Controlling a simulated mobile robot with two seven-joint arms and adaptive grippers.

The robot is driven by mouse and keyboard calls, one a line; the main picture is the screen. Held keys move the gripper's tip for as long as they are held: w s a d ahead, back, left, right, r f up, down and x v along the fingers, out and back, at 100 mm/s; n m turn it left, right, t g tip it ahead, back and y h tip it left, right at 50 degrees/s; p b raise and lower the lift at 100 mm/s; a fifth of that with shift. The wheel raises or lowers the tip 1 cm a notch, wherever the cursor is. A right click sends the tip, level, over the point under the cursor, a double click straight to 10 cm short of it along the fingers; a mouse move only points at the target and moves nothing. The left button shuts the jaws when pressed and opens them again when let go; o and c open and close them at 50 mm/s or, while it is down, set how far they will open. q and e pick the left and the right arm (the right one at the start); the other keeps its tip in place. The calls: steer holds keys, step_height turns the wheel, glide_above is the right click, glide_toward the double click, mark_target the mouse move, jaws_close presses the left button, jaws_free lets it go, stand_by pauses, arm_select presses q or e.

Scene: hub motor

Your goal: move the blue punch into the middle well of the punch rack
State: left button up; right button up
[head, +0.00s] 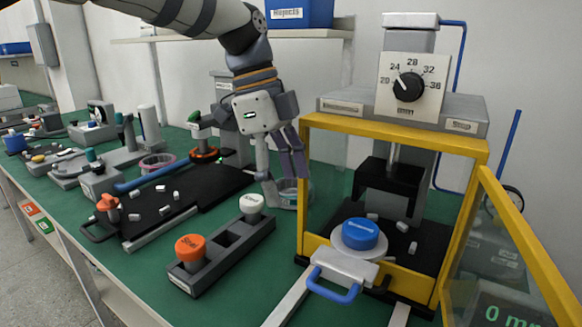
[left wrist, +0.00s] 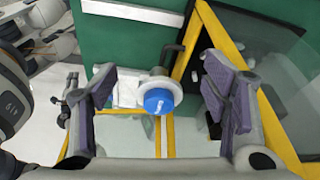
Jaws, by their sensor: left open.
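The blue punch (head: 361,233) stands upright on a round pale seat at the front opening of the yellow-framed press. The punch rack (head: 211,268) is a dark grey bar on the green bench, left of the press. An orange punch (head: 190,247) is in its near well and a white punch (head: 252,204) in its far well. The middle well (head: 228,240) is empty. My left gripper (head: 286,192) is open and empty, left of the press frame and behind the rack. In the left wrist view the blue punch (left wrist: 159,101) shows between the open fingers, not touched. My right gripper is not seen.
The yellow frame (head: 306,185) and its open clear door (head: 520,245) flank the punch. A slide with a blue handle (head: 333,287) projects in front. A black mat (head: 165,205) with small pale pieces lies left of the rack. Green bench between rack and press is mostly clear.

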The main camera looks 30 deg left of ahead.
arm_select(q)
glide_above(360, 228)
steer(key=a, duration=0.2)
steer(key=shift+s+d+f, duration=0.1)
steer(key=shift+s+d, duration=0.05)
steer(key=shift+d, duration=0.05)
steer(key=x, duration=0.5)
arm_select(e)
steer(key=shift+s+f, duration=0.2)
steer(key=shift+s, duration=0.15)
arm_select(q)
steer(key=shift+a, duration=0.1)
jaws_close()
steer(key=c, duration=1)
jaws_free()
steer(key=shift+c, duration=1.2)
steer(key=shift+r, duration=1.6)
steer(key=shift+r+p, duration=0.6)
steer(key=shift+r, duration=2.15)
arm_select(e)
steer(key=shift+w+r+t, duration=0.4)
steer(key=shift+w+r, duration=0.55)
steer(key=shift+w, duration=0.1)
